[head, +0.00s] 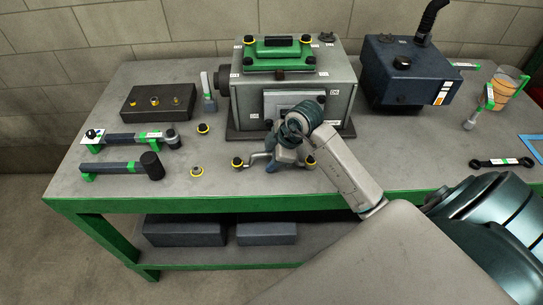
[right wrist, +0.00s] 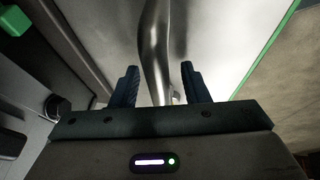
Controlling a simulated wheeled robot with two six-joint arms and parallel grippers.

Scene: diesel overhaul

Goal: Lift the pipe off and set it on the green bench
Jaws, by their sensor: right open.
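The silver pipe (right wrist: 155,40) runs between the two dark fingers of my right gripper (right wrist: 159,68) in the right wrist view. The fingers stand apart on both sides of it and do not close on it. In the head view my right gripper (head: 287,153) is low in front of the grey engine block (head: 342,98). It hides much of the pipe (head: 258,159), whose grey end shows left of the fingers, over the bench top. I cannot tell whether the pipe touches the bench. The green-edged bench (head: 100,190) has a grey top. My left gripper is not in view.
A hammer (head: 152,166), another tool (head: 125,138) and a dark block (head: 158,103) lie at the left. Yellow-and-black fasteners (head: 197,171) are scattered nearby. A dark blue tank (head: 403,75) stands right of the engine. A wrench (head: 502,162) lies at the right.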

